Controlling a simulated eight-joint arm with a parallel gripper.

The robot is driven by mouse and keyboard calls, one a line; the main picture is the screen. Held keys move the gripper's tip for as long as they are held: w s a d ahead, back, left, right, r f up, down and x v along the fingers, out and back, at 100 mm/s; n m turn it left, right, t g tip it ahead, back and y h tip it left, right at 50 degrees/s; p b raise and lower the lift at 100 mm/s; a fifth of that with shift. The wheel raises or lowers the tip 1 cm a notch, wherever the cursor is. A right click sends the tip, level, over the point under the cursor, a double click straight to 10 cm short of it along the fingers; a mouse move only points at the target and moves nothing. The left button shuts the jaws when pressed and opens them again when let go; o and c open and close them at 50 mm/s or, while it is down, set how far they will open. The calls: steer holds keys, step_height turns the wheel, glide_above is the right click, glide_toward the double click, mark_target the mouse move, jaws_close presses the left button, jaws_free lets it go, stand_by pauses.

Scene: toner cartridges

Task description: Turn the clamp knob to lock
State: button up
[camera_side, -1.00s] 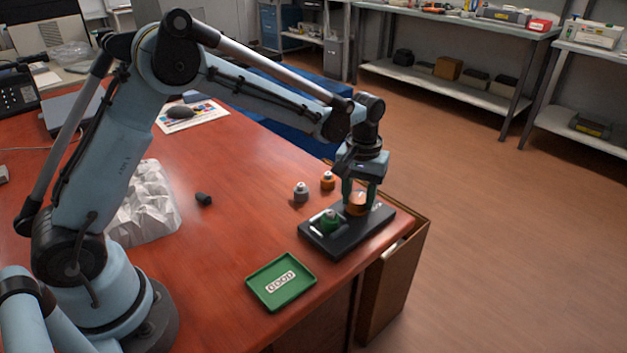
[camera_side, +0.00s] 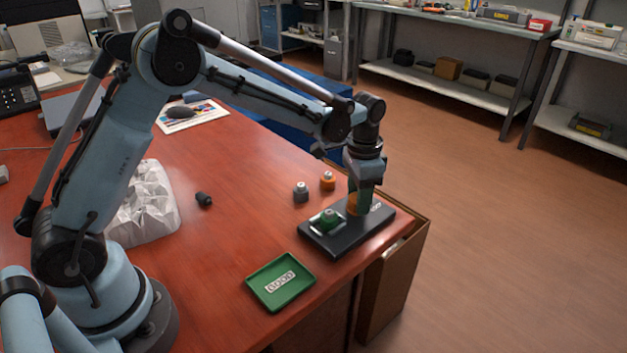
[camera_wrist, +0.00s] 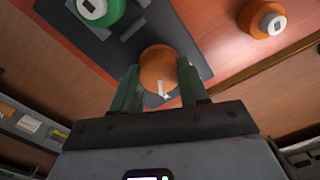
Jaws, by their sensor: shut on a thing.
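The orange clamp knob (camera_side: 353,204) stands at the right end of the black base plate (camera_side: 345,238). It also shows in the wrist view (camera_wrist: 158,68), with a small white mark on its top. My gripper (camera_side: 361,200) points straight down over the plate and is shut on the knob. In the wrist view its green fingers (camera_wrist: 160,88) sit on either side of the knob. A green cartridge (camera_side: 329,219) sits in the plate's left part and shows at the upper left in the wrist view (camera_wrist: 100,10). The fingers partly hide the knob.
A grey cartridge (camera_side: 301,192) and an orange one (camera_side: 327,181) stand behind the plate. A green tray (camera_side: 262,300) with a white label lies in front. A dark cap (camera_side: 204,199) and white moulded packaging (camera_side: 148,205) lie left. The plate is near the desk edge.

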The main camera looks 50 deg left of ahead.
steer(key=shift+m, duration=1.1)
steer(key=o, duration=1.1)
steer(key=shift+c, duration=0.2)
step_height(320, 180, up, 12)
steer(key=shift+r, duration=0.1)
